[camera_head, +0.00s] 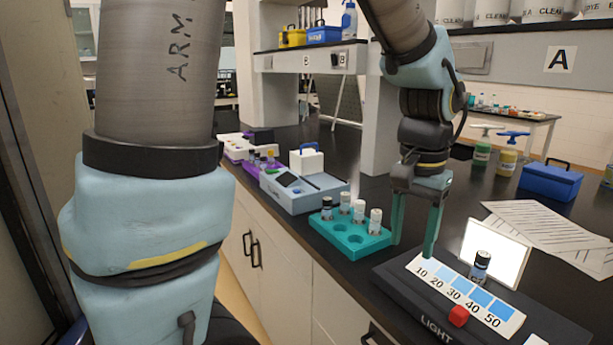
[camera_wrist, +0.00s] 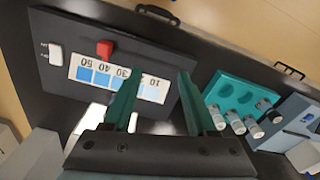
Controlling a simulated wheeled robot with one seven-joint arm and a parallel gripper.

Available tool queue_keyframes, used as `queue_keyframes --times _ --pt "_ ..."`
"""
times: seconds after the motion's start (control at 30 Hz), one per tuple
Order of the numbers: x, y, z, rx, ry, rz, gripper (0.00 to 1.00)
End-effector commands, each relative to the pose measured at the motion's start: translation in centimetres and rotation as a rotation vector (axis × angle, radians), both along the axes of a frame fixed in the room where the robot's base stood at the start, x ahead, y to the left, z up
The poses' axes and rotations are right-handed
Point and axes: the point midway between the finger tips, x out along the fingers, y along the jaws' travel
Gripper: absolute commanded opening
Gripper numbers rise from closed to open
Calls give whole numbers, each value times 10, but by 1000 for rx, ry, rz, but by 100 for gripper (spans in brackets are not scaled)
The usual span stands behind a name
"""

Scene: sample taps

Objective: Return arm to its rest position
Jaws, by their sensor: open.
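My gripper (camera_head: 413,246) hangs with its fingers pointing down, between the teal rack and the vial on the light box. Its two green fingers are apart with nothing between them. In the wrist view my gripper (camera_wrist: 156,82) also shows an empty gap, over the black light box (camera_wrist: 60,25). A small dark-capped vial (camera_head: 480,265) stands upright at the light box (camera_head: 400,285), in front of the lit white panel (camera_head: 497,248) and by the blue shade card (camera_head: 465,292). The vial cannot be made out in the wrist view.
The teal rack (camera_head: 335,235) holds several vials and has empty holes. A red block (camera_head: 458,316) sits at the card's front edge. A blue-grey instrument (camera_head: 300,195) stands behind the rack. Papers (camera_head: 550,228) and a blue box (camera_head: 552,182) lie to the right.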

Motion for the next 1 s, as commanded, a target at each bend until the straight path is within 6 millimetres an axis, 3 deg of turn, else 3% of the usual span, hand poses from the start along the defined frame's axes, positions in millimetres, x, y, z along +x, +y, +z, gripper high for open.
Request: queue_keyframes --times 0.03,0.2,0.4,0.5,0.67,1.0 --pt "19 27 -8 -5 -5 83 57" --pt "59 112 -33 -27 -32 323 57" --pt "71 204 -56 -42 -67 573 57" --pt "69 233 -63 -46 -82 658 57" --pt "65 255 -68 -49 -95 722 57" --pt "65 257 -68 -48 -95 726 50"
